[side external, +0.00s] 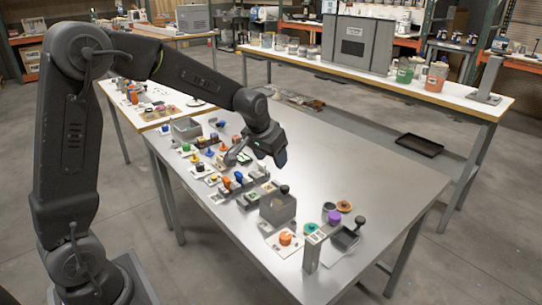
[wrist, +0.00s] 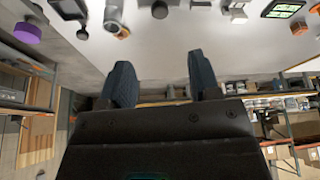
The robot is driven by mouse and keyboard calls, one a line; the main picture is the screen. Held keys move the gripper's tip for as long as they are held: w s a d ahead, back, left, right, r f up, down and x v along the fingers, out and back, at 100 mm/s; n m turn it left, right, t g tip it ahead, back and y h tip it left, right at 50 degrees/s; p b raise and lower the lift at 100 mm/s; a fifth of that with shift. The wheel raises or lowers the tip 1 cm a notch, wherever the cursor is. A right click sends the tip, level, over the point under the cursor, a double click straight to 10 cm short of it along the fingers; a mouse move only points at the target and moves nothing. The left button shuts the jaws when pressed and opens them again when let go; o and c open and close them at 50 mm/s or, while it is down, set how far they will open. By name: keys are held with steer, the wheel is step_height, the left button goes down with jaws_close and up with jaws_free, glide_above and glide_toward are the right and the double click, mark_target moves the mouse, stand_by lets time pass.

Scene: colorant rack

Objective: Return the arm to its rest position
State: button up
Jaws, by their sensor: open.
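My gripper (wrist: 158,72) is open in the wrist view, with its two dark fingers apart and nothing between them. In the side view my arm reaches from the left over the metal table (side external: 350,165). Its wrist is bent down, and its end hangs above the table near the row of small colored items. The grey rack (side external: 246,187) with several colored pieces stands on the table below and in front of my arm's end.
A grey box (side external: 278,207), an orange-topped item (side external: 285,238), a purple item (side external: 333,217) and an upright grey post (side external: 313,252) stand at the table's near end. A black tray (side external: 419,145) lies beyond the table.

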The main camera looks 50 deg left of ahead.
steer(key=s+d+r+m, duration=0.1)
steer(key=s+d+r, duration=0.25)
steer(key=s, duration=0.35)
steer(key=s+d+r, duration=0.2)
steer(key=s+r, duration=0.3)
steer(key=s, duration=0.1)
steer(key=s+d+m+t, duration=0.1)
steer(key=s+d, duration=0.1)
steer(key=s, duration=1.1)
steer(key=shift+d+f+h, duration=0.15)
steer(key=shift+d+h, duration=0.2)
steer(key=shift+h, duration=0.05)
